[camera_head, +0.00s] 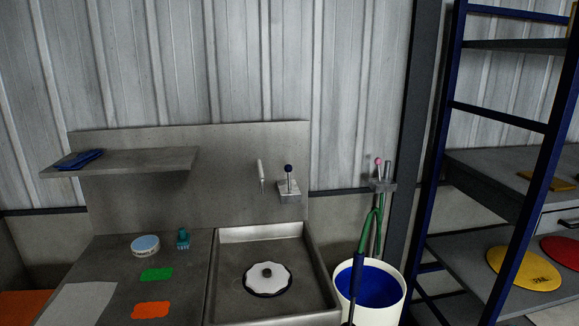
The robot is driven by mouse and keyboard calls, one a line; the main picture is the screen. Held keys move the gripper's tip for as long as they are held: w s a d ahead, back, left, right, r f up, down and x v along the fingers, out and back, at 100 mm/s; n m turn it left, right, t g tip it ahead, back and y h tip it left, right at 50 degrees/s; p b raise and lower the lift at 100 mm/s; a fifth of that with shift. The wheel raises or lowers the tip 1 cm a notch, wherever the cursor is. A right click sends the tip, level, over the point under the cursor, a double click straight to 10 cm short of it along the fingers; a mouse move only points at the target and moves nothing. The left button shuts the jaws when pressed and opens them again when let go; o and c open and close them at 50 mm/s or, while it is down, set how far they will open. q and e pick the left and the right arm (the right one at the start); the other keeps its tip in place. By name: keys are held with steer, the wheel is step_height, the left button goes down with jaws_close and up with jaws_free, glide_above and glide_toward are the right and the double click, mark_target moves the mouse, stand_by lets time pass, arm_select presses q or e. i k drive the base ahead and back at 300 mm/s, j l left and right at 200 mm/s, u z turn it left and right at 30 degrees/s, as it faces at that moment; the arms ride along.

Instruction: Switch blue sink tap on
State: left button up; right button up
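The blue sink tap is a short upright lever with a dark blue ball knob (288,168). It stands on a grey block (289,190) fixed to the steel back wall above the sink. A thin pale spout (261,176) is on the wall just left of it. The sink basin (314,288) is below, with a white scalloped disc (267,280) with a dark centre in it. No water shows at the spout. Neither of my grippers is in view.
A white bucket (397,312) with a blue inside stands right of the sink, with a green hose (377,228) above it. A second lever has a pink knob (378,161). A blue-framed rack (447,150) stands at right. Sponges (157,274) lie on the left counter.

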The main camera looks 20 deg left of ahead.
mark_target(288, 168)
steer(key=i+l, duration=0.55)
steer(key=i, duration=0.15)
steer(key=i+l+z, duration=0.1)
steer(key=i+l, duration=0.5)
steer(key=i, duration=0.1)
